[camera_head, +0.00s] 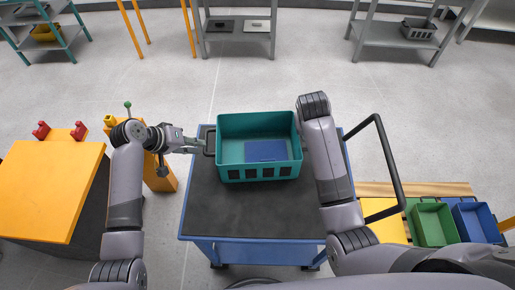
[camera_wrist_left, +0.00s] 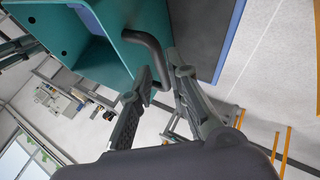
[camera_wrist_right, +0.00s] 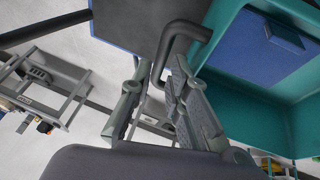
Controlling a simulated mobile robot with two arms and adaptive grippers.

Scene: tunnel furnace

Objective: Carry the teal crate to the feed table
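The teal crate (camera_head: 259,173) stands on the dark top of a blue cart (camera_head: 215,215), with a blue flat item (camera_head: 265,151) inside. My left gripper (camera_head: 199,143) is at the crate's left handle (camera_head: 209,143). In the left wrist view, its fingers (camera_wrist_left: 162,88) are apart with the dark handle (camera_wrist_left: 150,45) between them. In the right wrist view, my right gripper (camera_wrist_right: 153,90) has its fingers apart on either side of the other dark handle (camera_wrist_right: 182,35). The right arm hides that gripper and handle in the head view. I cannot tell which thing is the feed table.
An orange-topped table (camera_head: 52,185) with red fixtures stands at left. A dark cart push bar (camera_head: 388,165) is at right, near a green bin (camera_head: 432,224) and a blue bin (camera_head: 474,222). Grey shelves (camera_head: 237,40) stand at the back. The floor between is clear.

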